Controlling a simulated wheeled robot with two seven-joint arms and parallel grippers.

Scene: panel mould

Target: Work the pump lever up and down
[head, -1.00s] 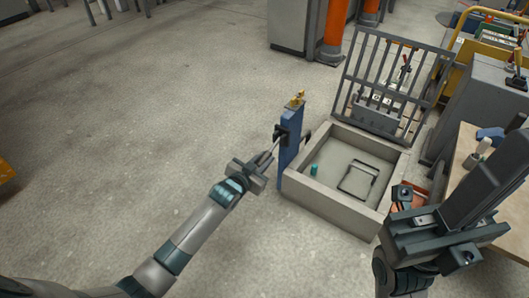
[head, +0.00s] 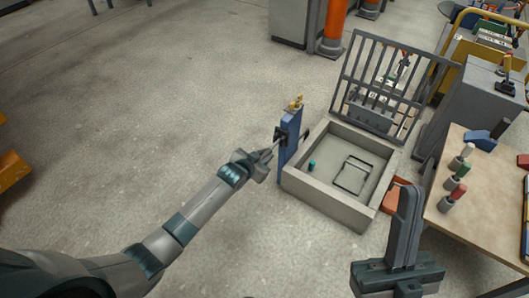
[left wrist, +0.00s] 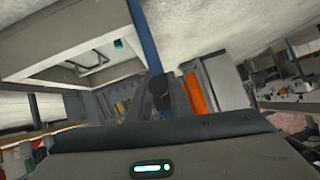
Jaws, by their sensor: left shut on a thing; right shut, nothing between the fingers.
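A narrow blue post (head: 290,133) stands upright at the left side of a grey mould box, with brass-coloured fittings (head: 295,103) on top. A dark pump lever (head: 279,133) sticks out from the post's left face. My left gripper (head: 274,151) is shut on the lever's end, left of the post; the exact grip is small in the head view. In the left wrist view the post (left wrist: 145,38) rises beyond the fingers (left wrist: 158,98), which largely hide the lever. My right gripper (head: 411,190) is shut and empty, pointing up in front of the bench, away from the lever.
The mould box (head: 325,196) holds a dark wire frame (head: 353,175) and a small teal cylinder (head: 312,166). A barred grate (head: 393,80) stands behind it. A bench (head: 475,225) with several coloured-top pegs is at right.

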